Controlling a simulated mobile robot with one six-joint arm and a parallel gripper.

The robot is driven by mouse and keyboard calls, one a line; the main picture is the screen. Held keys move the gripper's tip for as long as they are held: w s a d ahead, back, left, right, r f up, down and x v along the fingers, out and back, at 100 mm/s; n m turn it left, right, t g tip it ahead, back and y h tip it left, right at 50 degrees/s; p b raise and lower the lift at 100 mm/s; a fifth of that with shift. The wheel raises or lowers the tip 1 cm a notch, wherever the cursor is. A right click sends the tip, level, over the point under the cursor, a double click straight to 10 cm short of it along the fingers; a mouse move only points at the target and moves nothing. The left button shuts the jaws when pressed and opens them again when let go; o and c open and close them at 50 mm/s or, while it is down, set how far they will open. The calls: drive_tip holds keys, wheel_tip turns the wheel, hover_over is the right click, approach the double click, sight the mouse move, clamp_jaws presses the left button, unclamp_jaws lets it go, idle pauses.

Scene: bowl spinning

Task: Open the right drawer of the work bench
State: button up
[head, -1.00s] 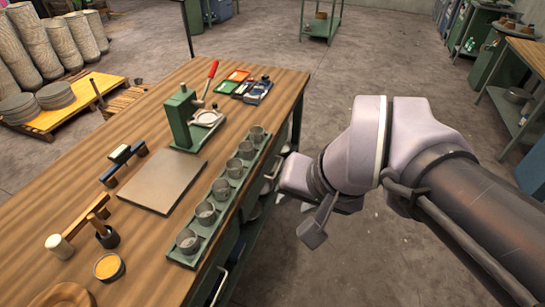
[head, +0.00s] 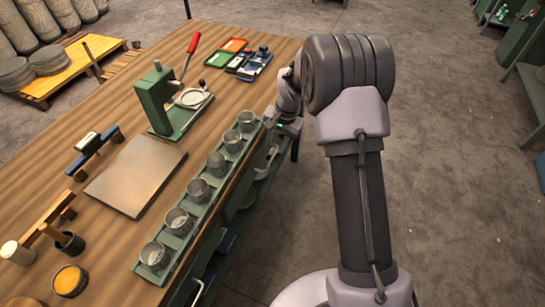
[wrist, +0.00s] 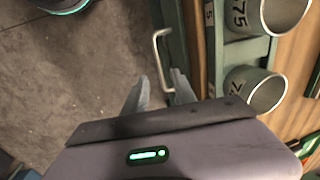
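The work bench (head: 130,215) runs along the left of the head view with its drawer side facing right. The far drawer's pale bar handle (head: 268,160) shows below the top's edge, beside my gripper (head: 284,126). In the wrist view the handle (wrist: 156,46) stands off the green drawer front (wrist: 178,40). My gripper (wrist: 160,86) is open there, its two grey fingers apart. The handle's near end lies around the gap between the fingertips; I cannot tell whether they touch it. The drawer looks shut. My arm hides part of the bench's far end.
A green tray (head: 143,268) of several metal cups lines the bench edge, close above the drawers; cups (wrist: 256,90) also show in the wrist view. A second handle (head: 197,292) is nearer. A green press (head: 155,100) stands on top. The floor (head: 450,200) at right is clear.

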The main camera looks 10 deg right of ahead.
sight(272, 158)
drive_tip(key=f, duration=0.2)
drive_tip(key=f+b, duration=0.1)
drive_tip(key=f, duration=0.1)
drive_tip(key=a+f, duration=0.1)
drive_tip(key=f, duration=0.1)
drive_tip(key=shift+w+b, duration=0.35)
clamp_jaws()
idle(1.0)
